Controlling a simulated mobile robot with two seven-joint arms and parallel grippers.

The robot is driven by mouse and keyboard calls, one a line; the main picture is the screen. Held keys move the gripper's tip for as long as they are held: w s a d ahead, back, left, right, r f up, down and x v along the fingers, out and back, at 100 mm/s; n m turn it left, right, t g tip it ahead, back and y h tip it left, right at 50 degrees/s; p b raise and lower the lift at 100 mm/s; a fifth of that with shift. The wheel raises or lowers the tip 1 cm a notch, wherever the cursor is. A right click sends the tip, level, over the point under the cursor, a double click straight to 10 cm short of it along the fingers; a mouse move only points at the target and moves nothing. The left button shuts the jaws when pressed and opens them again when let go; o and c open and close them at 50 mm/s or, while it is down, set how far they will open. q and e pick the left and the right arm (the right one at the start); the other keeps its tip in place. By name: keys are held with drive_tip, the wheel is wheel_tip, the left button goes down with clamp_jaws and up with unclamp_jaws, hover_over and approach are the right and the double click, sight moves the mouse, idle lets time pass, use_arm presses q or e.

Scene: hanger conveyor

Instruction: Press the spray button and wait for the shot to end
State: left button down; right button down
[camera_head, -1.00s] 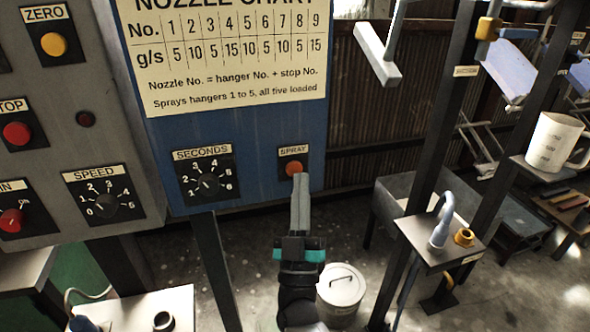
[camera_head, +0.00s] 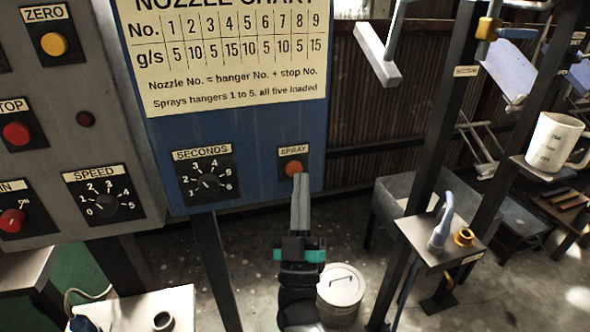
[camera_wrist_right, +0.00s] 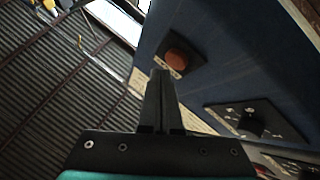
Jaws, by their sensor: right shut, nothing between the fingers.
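The orange spray button (camera_head: 293,168) sits under a SPRAY label at the lower right of the blue panel (camera_head: 255,130). My right gripper (camera_head: 299,177) is shut and empty, its fingertips just below the button in the head view. In the right wrist view the button (camera_wrist_right: 176,58) stands out from its dark plate, and the shut fingertips (camera_wrist_right: 160,74) are close to it. A small gap shows there, though contact is hard to judge. My left gripper is not in view.
A SECONDS dial (camera_head: 207,181) is left of the button. The grey panel at left has a SPEED dial (camera_head: 103,200), a red stop button (camera_head: 16,133) and a yellow zero button (camera_head: 53,44). A lidded can (camera_head: 341,288) stands on the floor below. A post (camera_head: 445,130) stands to the right.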

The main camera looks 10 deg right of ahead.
drive_tip(key=shift+w, duration=0.45)
drive_tip(key=shift+w+b, duration=0.35)
drive_tip(key=shift+w, duration=0.1)
idle(0.7)
idle(0.3)
drive_tip(key=shift+s+p, duration=0.6)
drive_tip(key=shift+s, duration=0.3)
drive_tip(key=s+p, duration=0.2)
drive_tip(key=s, duration=0.3)
drive_tip(key=shift+p, duration=0.35)
